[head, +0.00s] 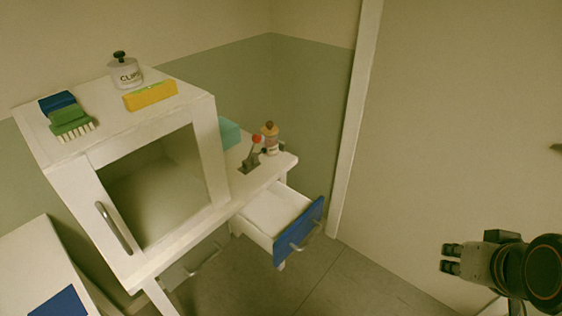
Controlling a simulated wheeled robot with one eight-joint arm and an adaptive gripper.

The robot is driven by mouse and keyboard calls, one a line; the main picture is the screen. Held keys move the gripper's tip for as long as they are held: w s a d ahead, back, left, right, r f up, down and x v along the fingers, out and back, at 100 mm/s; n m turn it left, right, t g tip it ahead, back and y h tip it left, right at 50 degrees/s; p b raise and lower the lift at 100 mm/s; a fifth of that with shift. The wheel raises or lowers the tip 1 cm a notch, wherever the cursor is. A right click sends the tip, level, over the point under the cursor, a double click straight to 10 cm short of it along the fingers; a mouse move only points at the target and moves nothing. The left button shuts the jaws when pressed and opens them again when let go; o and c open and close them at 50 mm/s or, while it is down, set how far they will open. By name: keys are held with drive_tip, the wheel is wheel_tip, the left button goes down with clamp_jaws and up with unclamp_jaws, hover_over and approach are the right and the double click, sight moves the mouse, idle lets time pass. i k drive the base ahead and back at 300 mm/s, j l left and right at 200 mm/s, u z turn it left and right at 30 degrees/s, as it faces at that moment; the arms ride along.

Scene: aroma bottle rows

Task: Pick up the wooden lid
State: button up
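A small bottle (272,145) with a label stands upright on the white desk near its back right corner. A tan-orange lid (269,128), which looks like the wooden lid, sits on top of it. The red lever knob is just left of it. My gripper (449,258) is at the lower right, far from the bottle, pointing left over the floor side. Its two dark fingers are apart with a narrow gap, and nothing shows between them.
A lever with a red knob (257,139) and a teal block (229,133) are beside the bottle. A blue-fronted drawer (299,232) stands open below. A glass-doored cabinet (160,185) bears a jar (125,74), yellow block (151,95) and green brush (71,120).

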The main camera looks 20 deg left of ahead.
sight(269, 129)
drive_tip(key=i+j, duration=0.15)
drive_tip(key=j, duration=0.2)
drive_tip(key=i+j, duration=0.2)
drive_tip(key=j, duration=0.2)
drive_tip(key=i+j, duration=0.15)
drive_tip(key=j, duration=0.2)
drive_tip(key=i+j, duration=0.15)
drive_tip(key=j, duration=0.25)
drive_tip(key=i+j+z, duration=0.1)
drive_tip(key=j, duration=0.25)
drive_tip(key=i, duration=0.05)
